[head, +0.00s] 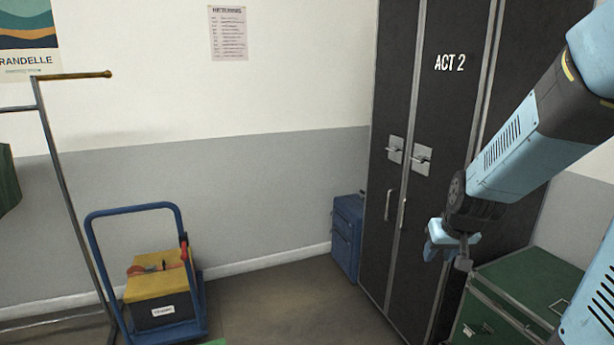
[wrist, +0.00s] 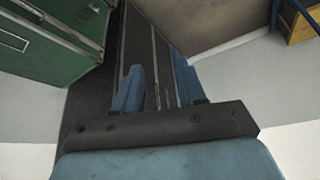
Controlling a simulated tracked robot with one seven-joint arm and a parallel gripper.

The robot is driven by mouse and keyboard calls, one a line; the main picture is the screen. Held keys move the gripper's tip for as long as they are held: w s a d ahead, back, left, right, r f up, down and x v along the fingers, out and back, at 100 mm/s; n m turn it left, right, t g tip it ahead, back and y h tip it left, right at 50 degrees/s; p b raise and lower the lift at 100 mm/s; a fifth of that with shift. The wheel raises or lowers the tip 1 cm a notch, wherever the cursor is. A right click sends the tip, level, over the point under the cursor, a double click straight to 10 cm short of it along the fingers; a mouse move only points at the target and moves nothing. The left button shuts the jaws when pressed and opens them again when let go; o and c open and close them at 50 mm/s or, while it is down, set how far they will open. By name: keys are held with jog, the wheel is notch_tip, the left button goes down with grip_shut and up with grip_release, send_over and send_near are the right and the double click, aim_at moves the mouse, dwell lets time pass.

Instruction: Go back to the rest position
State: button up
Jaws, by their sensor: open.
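My gripper (head: 447,250) hangs at the right of the head view, in front of the lower part of the dark wardrobe case marked ACT 2 (head: 449,110). In the wrist view its two blue fingers (wrist: 160,90) stand apart with nothing between them. My arm comes in from the upper right. The gripper is above and to the left of the green trunk (head: 530,280), which also shows in the wrist view (wrist: 50,40).
A blue suitcase (head: 346,238) stands against the wall left of the wardrobe case. A blue hand cart (head: 134,209) carries a yellow-lidded box (head: 158,283) at the lower left. A metal clothes rail (head: 62,165) stands at the far left. Floor (head: 285,310) between cart and case is clear.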

jog(key=s+a+r, duration=0.3)
jog(key=s+r, duration=0.4)
jog(key=s, duration=0.1)
jog(key=s+a+r, duration=0.4)
jog(key=s+r, duration=0.4)
jog(key=shift+s, duration=0.4)
